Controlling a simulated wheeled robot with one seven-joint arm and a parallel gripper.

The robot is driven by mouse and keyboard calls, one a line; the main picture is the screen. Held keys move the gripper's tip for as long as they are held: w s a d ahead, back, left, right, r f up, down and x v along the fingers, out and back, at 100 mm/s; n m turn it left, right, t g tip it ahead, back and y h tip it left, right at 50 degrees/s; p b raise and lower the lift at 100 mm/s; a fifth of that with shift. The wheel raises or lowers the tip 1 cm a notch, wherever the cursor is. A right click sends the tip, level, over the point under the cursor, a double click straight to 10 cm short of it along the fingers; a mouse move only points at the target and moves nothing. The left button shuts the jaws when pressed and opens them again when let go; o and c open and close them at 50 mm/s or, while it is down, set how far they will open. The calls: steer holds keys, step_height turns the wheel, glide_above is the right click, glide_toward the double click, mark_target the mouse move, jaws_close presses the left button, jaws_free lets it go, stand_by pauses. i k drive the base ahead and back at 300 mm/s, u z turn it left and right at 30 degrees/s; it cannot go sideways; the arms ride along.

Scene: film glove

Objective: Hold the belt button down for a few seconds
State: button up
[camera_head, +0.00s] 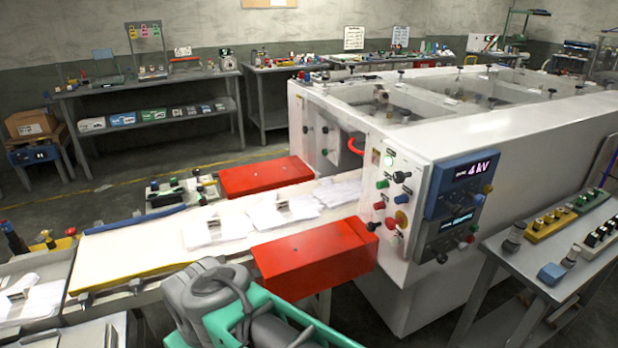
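The white machine (440,152) stands at the right of centre. Its front face carries several buttons and knobs: a lit green one (388,160), a green one (382,184), a red one (379,205) and a large orange-red one (401,218). Their labels are too small to read, so I cannot tell which is the belt button. The white belt (135,245) runs from the left into the machine, with white film pieces (265,215) lying on it. Grey and teal parts of my arm show at the bottom centre, below and left of the panel. My gripper's fingertips are not visible.
Red boxes (315,258) (265,176) flank the belt, the nearer between my arm and the panel. A blue display unit (462,182) reads "4 kV". A grey table (545,250) with small parts stands at right. Benches (150,88) line the back wall.

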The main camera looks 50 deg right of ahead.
mark_target(393, 241)
steer(key=z, duration=2.1)
